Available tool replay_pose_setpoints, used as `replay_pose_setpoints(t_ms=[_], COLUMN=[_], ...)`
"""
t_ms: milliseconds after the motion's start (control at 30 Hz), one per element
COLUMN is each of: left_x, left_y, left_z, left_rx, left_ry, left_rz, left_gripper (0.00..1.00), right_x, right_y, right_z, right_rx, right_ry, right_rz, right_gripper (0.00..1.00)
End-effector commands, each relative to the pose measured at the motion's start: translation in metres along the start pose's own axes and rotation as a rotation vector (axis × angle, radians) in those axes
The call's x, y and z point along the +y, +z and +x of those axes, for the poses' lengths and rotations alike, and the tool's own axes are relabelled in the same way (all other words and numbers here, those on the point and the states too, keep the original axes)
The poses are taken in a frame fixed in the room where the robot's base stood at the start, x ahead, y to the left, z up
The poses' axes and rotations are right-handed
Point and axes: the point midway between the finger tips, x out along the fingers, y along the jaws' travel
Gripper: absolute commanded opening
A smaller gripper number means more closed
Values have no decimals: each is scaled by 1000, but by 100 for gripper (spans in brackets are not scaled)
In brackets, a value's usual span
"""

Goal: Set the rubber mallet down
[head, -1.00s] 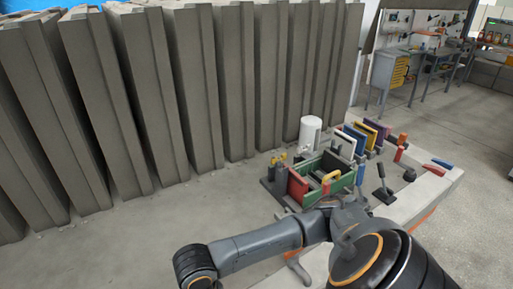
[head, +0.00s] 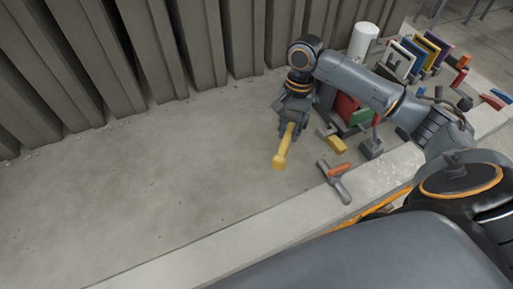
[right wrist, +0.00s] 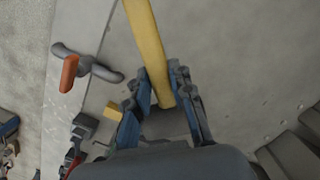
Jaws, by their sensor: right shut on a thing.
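My right gripper (head: 291,120) is shut on a long yellow piece, which I take to be the rubber mallet (head: 281,157). In the head view it slants down from the jaws to a slightly wider yellow end, over the bare grey surface. In the right wrist view the yellow shaft (right wrist: 148,45) runs from between the fingers (right wrist: 162,92) out past the top edge. The end beyond that edge is hidden there. I cannot tell whether it touches the surface. My left gripper is not in view.
The bare grey surface (head: 160,180) is open to the left. A grey tool with an orange grip (head: 335,178) and a yellow block (head: 337,145) lie to the right. Coloured panels (head: 415,55) and a white cylinder (head: 363,40) stand beyond. Tall grey slabs (head: 150,45) line the back.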

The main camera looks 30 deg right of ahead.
Motion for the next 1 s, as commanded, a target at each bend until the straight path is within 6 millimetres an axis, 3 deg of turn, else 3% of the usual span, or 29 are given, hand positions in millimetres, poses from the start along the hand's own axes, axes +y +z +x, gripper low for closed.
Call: replay_pose_setpoints(t_ms=[167, 300, 400, 667, 833, 1000], left_x=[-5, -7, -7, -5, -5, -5], left_y=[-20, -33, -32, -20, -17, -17], left_z=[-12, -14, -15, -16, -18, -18], left_rx=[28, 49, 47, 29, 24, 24], left_ry=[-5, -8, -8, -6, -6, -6], left_rz=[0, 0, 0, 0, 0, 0], left_gripper=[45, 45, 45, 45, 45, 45], right_x=[-47, -66, -76, -89, -88, -88], right_y=[4, 1, 0, -1, -6, -8], right_z=[18, 48, 62, 79, 103, 109], right_rx=[-1, -1, 1, 1, 2, 4], right_ry=[-3, 1, 1, -1, 3, -1], right_rz=[-4, 0, 0, -2, 0, -1], right_gripper=[0, 0, 0, 0, 0, 0])
